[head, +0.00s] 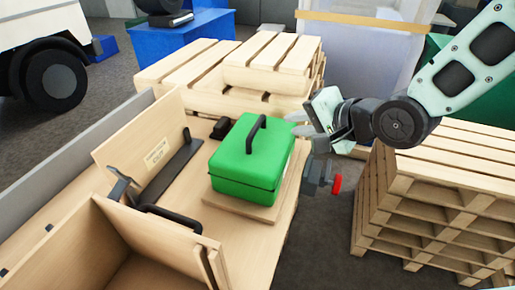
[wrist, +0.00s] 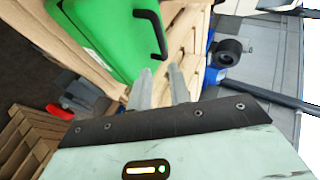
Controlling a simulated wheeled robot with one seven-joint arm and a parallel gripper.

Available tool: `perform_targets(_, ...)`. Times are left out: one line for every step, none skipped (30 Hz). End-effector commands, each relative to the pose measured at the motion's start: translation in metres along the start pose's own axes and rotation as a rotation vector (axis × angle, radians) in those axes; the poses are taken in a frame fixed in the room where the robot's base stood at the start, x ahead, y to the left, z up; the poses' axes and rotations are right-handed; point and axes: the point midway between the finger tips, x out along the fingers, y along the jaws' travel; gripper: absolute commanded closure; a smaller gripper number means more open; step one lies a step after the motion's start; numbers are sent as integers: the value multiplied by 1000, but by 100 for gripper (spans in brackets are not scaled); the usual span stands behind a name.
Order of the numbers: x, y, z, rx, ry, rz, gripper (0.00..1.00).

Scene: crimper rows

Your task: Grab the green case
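The green case (head: 247,160) is a boxy case with a black handle (head: 256,134) arched over its lid. It sits upright on a thin wooden board (head: 240,207) on the workbench. My gripper (head: 299,123) is just to the right of the case's far side, near lid height, apart from it. In the wrist view, my gripper's two grey fingers (wrist: 160,85) are parted with an empty gap between them. The green case (wrist: 100,35) and its handle (wrist: 150,35) show ahead, beyond the fingers and to the upper left.
The wooden workbench (head: 265,240) carries a vise with a red knob (head: 337,185) at its right edge. A black-handled tool (head: 170,165) and open wooden box (head: 150,250) lie left. Pallets stand behind (head: 270,60) and right (head: 440,190).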

Motion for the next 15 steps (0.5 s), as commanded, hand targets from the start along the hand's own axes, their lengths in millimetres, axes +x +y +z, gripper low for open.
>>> perform_targets(15, 1, 2, 1, -5, -3, 80)
perform_targets(21, 1, 2, 0, -5, -3, 80)
perform_targets(29, 1, 2, 1, -4, -2, 80)
perform_targets(35, 0, 2, 1, -5, -3, 80)
perform_targets(41, 0, 2, 0, -4, -2, 80)
perform_targets(50, 1, 2, 0, -4, -2, 80)
perform_targets(55, 0, 2, 0, -4, -2, 80)
perform_targets(61, -1, 2, 0, -3, -3, 80)
perform_targets(68, 0, 2, 0, -3, -2, 80)
perform_targets(73, 0, 2, -2, -2, -2, 80)
perform_targets(77, -1, 1, -1, -2, -2, 80)
perform_targets(82, -1, 1, -1, -2, -2, 80)
perform_targets(85, -1, 1, -1, -1, -2, 80)
perform_targets(87, 0, 1, 0, -1, -1, 80)
perform_targets(90, 0, 0, 0, 0, -1, 80)
